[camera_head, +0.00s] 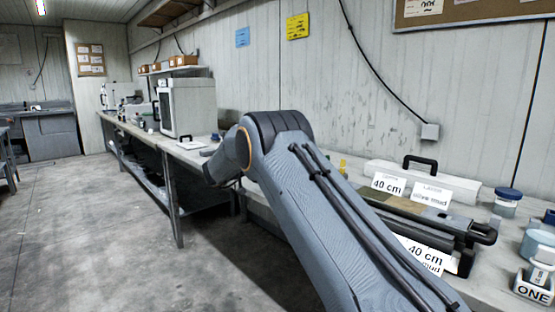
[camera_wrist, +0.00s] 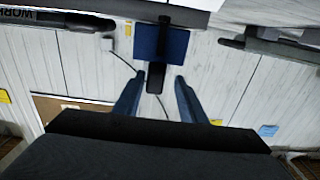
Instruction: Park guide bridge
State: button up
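I cannot tell for certain which thing is the guide bridge. In the wrist view a blue plate (camera_wrist: 174,43) with a dark upright bar (camera_wrist: 155,78) shows ahead of my gripper (camera_wrist: 160,77). My two blue fingers are apart, with the bar's lower end between them and a gap on its right. Whether a finger touches the bar is unclear. In the head view my arm hides the gripper. A long white block (camera_head: 456,186) with a black arched handle (camera_head: 420,160) lies on the right bench, behind a dark liner rack (camera_head: 452,222) with white "40 cm" cards (camera_head: 388,184).
A blue-lidded jar (camera_head: 507,203) and a block marked ONE (camera_head: 533,287) stand at the right end of the bench. A white cabinet (camera_head: 190,105) stands farther left. The floor (camera_head: 95,220) left of the benches is clear. The wall is close behind.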

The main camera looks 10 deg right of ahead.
jog(key=shift+d, duration=0.2)
jog(key=v, duration=0.8)
jog(key=shift+d, duration=0.1)
notch_tip(320, 180, up, 5)
jog(key=w+n+t+y+p, duration=0.2)
jog(key=w+n+t+y, duration=0.1)
jog(key=n+t+y, duration=0.25)
jog(key=s+f+n+g+y+p, duration=0.15)
jog(key=s+f+y, duration=0.25)
jog(key=s, duration=0.5)
jog(key=s+f+n+g+y+p, duration=0.1)
jog(key=s+f+n+g+y, duration=0.2)
jog(key=s, duration=0.6)
jog(key=s+f+n+g+y+p, duration=0.1)
jog(key=s+f+n+g+y, duration=0.2)
jog(key=s, duration=0.7)
jog(key=s+d+f+g, duration=0.2)
jog(key=s, duration=0.7)
jog(key=s+d+f+g+p, duration=0.1)
jog(key=s+d+g, duration=0.1)
jog(key=s, duration=0.8)
jog(key=s+d+f+m+g+p, duration=0.1)
jog(key=s+d+f+g, duration=0.1)
jog(key=s, duration=0.8)
jog(key=shift+d+f+g, duration=0.2)
jog(key=shift+f+g, duration=0.1)
jog(key=shift+g, duration=0.3)
